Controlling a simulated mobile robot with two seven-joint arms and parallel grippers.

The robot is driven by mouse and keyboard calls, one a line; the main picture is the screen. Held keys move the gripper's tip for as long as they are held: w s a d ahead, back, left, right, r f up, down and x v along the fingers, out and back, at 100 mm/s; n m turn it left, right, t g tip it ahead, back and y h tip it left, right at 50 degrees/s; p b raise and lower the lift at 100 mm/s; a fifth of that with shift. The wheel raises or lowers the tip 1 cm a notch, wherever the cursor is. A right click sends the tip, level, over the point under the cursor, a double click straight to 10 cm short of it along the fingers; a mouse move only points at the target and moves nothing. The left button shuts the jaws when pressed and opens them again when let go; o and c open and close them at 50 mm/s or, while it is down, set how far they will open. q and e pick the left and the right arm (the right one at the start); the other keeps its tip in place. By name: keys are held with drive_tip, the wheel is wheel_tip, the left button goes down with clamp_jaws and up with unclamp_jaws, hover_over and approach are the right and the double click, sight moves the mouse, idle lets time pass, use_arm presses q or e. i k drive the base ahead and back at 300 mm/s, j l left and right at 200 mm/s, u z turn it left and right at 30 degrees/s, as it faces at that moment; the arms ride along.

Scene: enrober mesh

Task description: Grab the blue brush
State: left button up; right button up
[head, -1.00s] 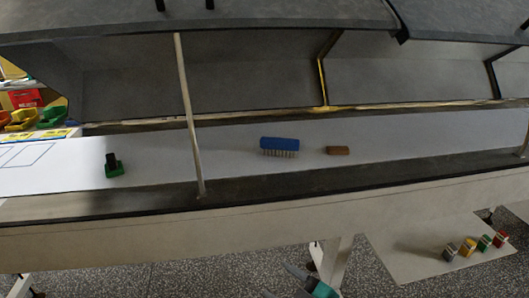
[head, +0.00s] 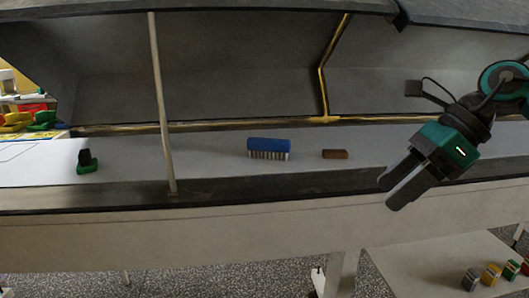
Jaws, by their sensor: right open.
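The blue brush (head: 269,146) lies on the white belt inside the long machine, near the middle of the head view. Its blue back is up and its pale bristles point down toward the front. My right gripper (head: 391,194) is in front of the machine at the right. Its two dark fingers are apart and empty, pointing down and left, well to the right of the brush and not touching it. My left gripper is not in view.
A small brown block (head: 335,154) lies right of the brush. A green and black object (head: 86,161) sits at the belt's left. A thin upright post (head: 161,100) stands left of the brush. Raised dark covers (head: 240,70) hang behind. Several small colored blocks (head: 491,274) stand at the lower right.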

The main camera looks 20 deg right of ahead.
sight(258, 147)
drive_tip(key=i, duration=0.85)
